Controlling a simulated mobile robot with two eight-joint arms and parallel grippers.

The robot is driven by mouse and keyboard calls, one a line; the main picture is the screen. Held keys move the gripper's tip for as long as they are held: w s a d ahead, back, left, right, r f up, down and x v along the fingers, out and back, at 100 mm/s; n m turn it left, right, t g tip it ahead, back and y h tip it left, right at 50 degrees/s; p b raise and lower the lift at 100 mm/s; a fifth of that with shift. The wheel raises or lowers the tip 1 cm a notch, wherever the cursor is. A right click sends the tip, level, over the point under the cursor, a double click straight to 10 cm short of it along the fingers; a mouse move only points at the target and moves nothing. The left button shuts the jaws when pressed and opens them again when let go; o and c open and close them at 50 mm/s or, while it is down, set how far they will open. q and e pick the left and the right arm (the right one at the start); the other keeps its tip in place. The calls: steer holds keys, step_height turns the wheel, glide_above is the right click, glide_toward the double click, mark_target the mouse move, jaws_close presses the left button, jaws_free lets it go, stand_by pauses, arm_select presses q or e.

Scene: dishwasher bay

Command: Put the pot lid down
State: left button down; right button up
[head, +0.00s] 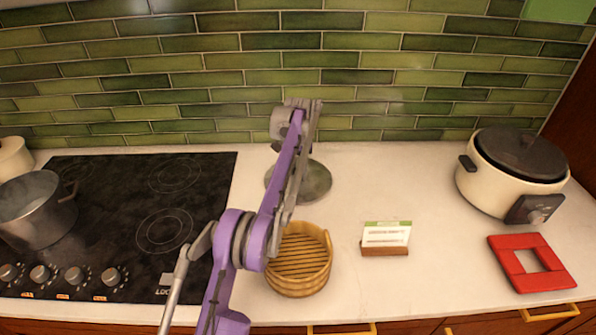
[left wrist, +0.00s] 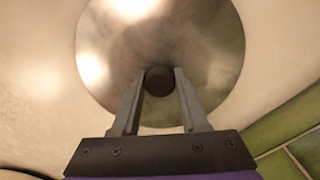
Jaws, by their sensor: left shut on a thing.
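The pot lid is a round, shiny metal disc with a dark round knob. It shows in the left wrist view (left wrist: 215,50) and in the head view (head: 317,184), behind my purple arm, over the white counter near the tiled wall. My left gripper (left wrist: 159,76) is shut on the lid's knob, with one finger on each side. In the head view my arm hides most of this gripper and part of the lid. I cannot tell whether the lid touches the counter. My right gripper is not in view.
An open metal pot (head: 38,212) stands on the black cooktop (head: 125,225) at left. A slatted wooden basket (head: 300,262), a card stand (head: 385,239), a red square trivet (head: 505,258) and a lidded cooker (head: 510,175) stand on the counter (head: 425,175). The middle back counter is clear.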

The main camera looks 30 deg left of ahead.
mark_target(298, 170)
arm_select(q)
steer(key=shift+c, duration=2.2)
jaws_free()
step_height(298, 170, up, 12)
steer(key=p, duration=0.3)
steer(key=shift+p, duration=0.4)
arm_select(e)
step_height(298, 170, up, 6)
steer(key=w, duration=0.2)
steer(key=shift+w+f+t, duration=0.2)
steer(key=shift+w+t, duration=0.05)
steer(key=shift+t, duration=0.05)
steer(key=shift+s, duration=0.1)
